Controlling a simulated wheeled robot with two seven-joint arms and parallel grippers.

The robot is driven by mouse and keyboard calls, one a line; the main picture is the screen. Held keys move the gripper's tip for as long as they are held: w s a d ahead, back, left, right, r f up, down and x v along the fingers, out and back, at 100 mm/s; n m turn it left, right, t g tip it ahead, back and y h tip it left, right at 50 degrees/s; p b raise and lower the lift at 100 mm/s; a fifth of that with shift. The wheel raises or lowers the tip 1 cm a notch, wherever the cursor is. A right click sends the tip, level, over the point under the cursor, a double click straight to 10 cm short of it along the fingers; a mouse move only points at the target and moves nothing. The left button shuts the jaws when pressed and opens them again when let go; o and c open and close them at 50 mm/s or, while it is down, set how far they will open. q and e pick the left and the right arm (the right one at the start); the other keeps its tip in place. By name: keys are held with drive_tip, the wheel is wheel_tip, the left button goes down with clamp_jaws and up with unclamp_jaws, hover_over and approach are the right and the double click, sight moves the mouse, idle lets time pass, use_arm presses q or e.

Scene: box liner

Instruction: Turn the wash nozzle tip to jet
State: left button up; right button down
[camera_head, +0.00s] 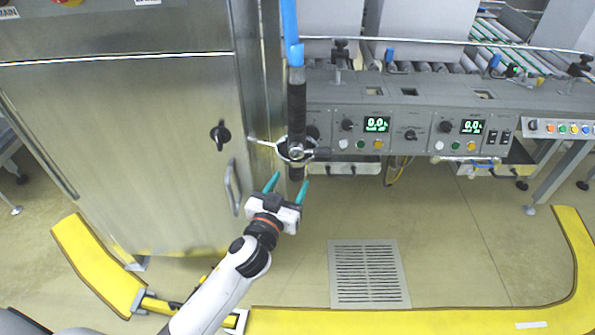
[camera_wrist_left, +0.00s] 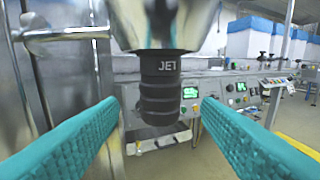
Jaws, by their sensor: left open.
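The wash nozzle hangs at the end of a blue and black hose (camera_head: 291,60) beside the steel cabinet. Its dark tip (camera_head: 296,173) points down below a metal ring bracket (camera_head: 297,151). In the left wrist view the black ribbed tip (camera_wrist_left: 165,98) carries the white word JET near its top. My left gripper (camera_head: 288,184) is open, with teal fingers just below and around the tip's lower end. In the wrist view the fingers stand apart on both sides of the tip, with gaps and no visible contact. My right gripper is not in view.
A steel cabinet (camera_head: 130,130) with a black knob (camera_head: 220,134) and handle (camera_head: 233,188) stands at left. A grey control panel (camera_head: 410,130) with green displays lies at right. A floor grate (camera_head: 369,274) and yellow floor strips (camera_head: 400,320) lie in front.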

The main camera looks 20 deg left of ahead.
sight(294, 177)
use_arm(q)
drive_tip(key=w, duration=0.4)
drive_tip(key=shift+w+d, duration=0.15)
drive_tip(key=shift+d, duration=0.05)
drive_tip(key=shift+w, duration=0.55)
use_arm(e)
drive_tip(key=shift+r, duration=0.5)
use_arm(q)
drive_tip(key=c, duration=1)
